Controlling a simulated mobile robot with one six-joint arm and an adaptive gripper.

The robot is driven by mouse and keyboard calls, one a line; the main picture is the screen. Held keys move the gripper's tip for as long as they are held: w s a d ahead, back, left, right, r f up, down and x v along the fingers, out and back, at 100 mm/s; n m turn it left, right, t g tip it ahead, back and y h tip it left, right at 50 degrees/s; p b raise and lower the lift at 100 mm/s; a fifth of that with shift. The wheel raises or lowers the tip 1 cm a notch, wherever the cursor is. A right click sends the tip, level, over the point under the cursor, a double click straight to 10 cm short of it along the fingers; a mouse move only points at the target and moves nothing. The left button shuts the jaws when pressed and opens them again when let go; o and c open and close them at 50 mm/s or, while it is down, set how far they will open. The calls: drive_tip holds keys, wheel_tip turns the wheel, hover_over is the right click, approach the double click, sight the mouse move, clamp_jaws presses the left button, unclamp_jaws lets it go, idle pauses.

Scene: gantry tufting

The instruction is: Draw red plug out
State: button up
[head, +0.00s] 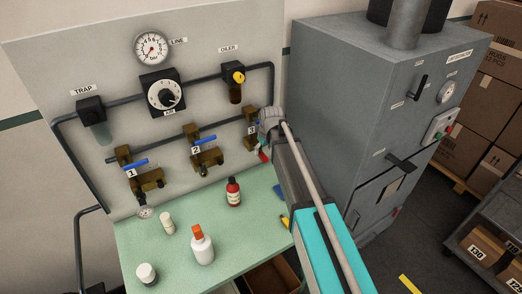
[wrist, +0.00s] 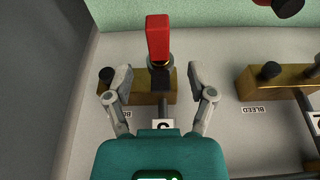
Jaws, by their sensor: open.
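The red plug (wrist: 158,38) sits upright in the wrist view on a round metal fitting at the brass block (wrist: 146,98) of station 3. It also shows small in the head view (head: 264,156), partly hidden by my arm. My gripper (wrist: 158,76) is open, with one finger on each side of the brass block, just below the plug in the picture. The fingers look apart from the plug and nothing is held. In the head view, my arm hides most of station 3.
Neighbouring brass station 2 (head: 203,152) has a blue lever, and a black-capped red bottle (head: 233,192) stands on the green bench (head: 137,236). A white orange-capped bottle (head: 202,249) stands further forward. A grey cabinet (head: 335,90) is right of the panel.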

sight(262, 154)
drive_tip(key=shift+b+x, duration=1.5)
drive_tip(key=shift+x, duration=0.4)
clamp_jaws()
drive_tip(key=shift+s+d, duration=0.95)
drive_tip(key=shift+s, duration=0.35)
idle(0.3)
